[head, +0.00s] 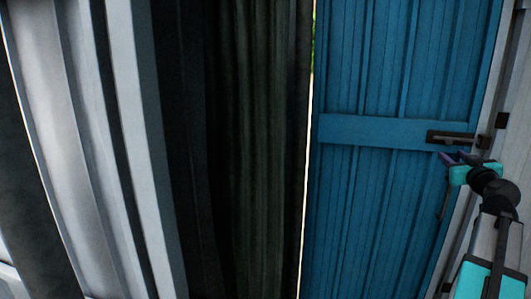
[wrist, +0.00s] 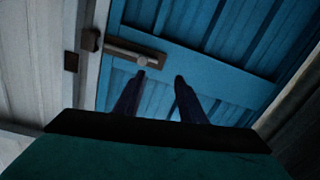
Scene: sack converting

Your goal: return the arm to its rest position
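My gripper (head: 456,158) is at the right in the head view, just below the dark handle (head: 450,137) of a blue plank door (head: 370,200). In the wrist view, the two dark fingers of my gripper (wrist: 160,76) stand apart with nothing between them. The handle (wrist: 135,52) lies just beyond the left fingertip there. I cannot tell whether that fingertip touches it. The blue door (wrist: 205,40) fills the space behind the fingers. My arm reaches up from the lower right corner of the head view.
A thin bright gap (head: 308,150) runs along the door's left edge. Left of it is a dark ribbed wall (head: 255,150), then pale grey panels (head: 70,120). A pale frame (head: 515,60) with dark fittings stands close to my arm at the right.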

